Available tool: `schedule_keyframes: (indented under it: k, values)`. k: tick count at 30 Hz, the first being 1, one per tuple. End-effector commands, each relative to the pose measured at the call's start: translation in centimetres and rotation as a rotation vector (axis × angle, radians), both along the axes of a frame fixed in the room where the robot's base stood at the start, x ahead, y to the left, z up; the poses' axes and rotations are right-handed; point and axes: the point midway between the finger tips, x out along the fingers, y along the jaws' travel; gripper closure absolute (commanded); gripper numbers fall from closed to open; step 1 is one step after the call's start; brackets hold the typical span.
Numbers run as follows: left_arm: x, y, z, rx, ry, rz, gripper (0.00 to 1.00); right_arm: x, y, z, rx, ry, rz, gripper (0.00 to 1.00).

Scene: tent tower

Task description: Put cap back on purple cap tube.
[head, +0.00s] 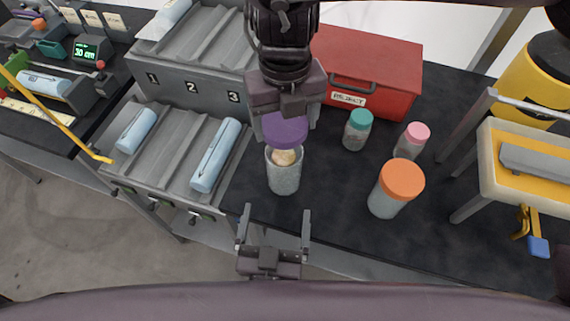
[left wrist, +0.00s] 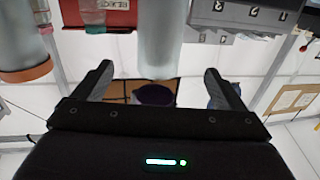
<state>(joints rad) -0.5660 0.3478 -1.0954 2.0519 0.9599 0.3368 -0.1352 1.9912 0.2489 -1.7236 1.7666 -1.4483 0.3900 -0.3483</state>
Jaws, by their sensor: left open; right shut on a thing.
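The purple cap (head: 285,130) is held by my right gripper (head: 286,112), which comes down from the top of the head view and is shut on it. The open grey tube (head: 284,180) stands upright below, with something beige inside its mouth. The cap overlaps the back of the tube's mouth in the head view and appears to be above it. My left gripper (head: 276,213) is open and empty, in front of the tube. In the left wrist view the tube (left wrist: 160,40) lies between and beyond the open fingers (left wrist: 160,85), with the purple cap (left wrist: 153,95) at its end.
Tubes with orange (head: 402,180), teal (head: 361,119) and pink (head: 419,132) caps stand to the right. A red box (head: 375,65) is behind them. A grey rack (head: 170,165) with blue rolls is left. Dark tabletop (head: 335,185) is clear between the grey and orange-capped tubes.

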Motion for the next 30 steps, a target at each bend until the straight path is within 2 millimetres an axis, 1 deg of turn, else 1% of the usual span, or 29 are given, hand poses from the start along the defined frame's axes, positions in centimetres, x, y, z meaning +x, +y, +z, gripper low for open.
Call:
schedule_keyframes:
  k: [5, 8, 11, 21, 25, 30]
  values:
    - [0.1, 0.0, 0.0, 0.0, 0.0, -0.001, 0.08, 0.0, 0.0, 0.0, 0.0, -0.001, -0.001, 0.47]
    - [0.8, -0.1, 0.0, 0.0, -0.002, 0.0, 0.08, 0.0, 0.0, 0.0, 0.0, 0.0, -0.001, 0.47]
    - [2.1, -0.3, 0.1, -0.002, -0.005, 0.0, 0.08, 0.0, 0.0, 0.0, 0.0, 0.0, -0.002, 0.47]
    - [8.5, -1.1, 0.1, -0.001, -0.004, 0.0, 0.08, 0.0, 0.0, 0.0, 0.0, 0.0, -0.002, 0.47]
    - [10.3, -1.3, 0.0, 0.0, -0.003, -0.001, 0.08, 0.0, 0.0, 0.0, 0.0, -0.001, -0.002, 0.47]
    - [11.6, -1.5, 0.0, 0.0, -0.001, -0.001, 0.08, 0.0, 0.0, 0.0, 0.0, -0.001, -0.002, 0.47]
